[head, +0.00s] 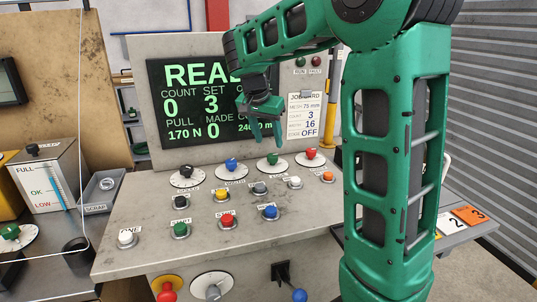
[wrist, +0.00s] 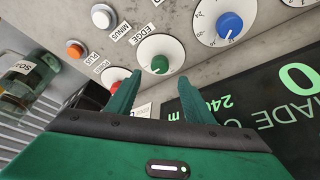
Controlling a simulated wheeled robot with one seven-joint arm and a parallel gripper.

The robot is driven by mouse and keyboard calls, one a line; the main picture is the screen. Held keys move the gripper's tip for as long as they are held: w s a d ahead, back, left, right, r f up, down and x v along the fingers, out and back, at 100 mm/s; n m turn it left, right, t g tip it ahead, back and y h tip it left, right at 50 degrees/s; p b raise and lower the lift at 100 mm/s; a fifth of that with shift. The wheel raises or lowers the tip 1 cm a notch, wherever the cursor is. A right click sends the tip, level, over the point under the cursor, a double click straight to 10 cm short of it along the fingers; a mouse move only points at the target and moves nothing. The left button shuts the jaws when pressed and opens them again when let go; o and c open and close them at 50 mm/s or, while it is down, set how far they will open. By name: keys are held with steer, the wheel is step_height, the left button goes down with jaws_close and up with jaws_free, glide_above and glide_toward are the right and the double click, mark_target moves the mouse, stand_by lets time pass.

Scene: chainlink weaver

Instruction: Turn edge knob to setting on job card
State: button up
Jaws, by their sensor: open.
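The edge knob is the green knob (head: 272,159) on a white dial on the console, third of a row of dials. It also shows in the wrist view (wrist: 159,64), beside a label reading EDGE. Its pointer setting is too small to read. The job card (head: 304,116) on the upright panel reads mesh 75 mm, count 3, a line with 16, and edge OFF. My gripper (head: 268,142) is open and empty, fingers pointing down above the green knob. In the wrist view its fingertips (wrist: 160,80) lie either side of the knob's line, apart from it.
Blue knob (head: 232,164) and red knob (head: 311,153) dials flank the green one; a black knob (head: 185,174) is farther left. Several coloured buttons fill the console (head: 130,262) in front. The display (head: 190,110) stands upright close behind my gripper.

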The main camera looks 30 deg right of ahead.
mark_target(272, 155)
steer(key=x, duration=0.7)
steer(key=shift+a+f, duration=0.1)
steer(key=shift+f, duration=0.15)
steer(key=c, duration=1)
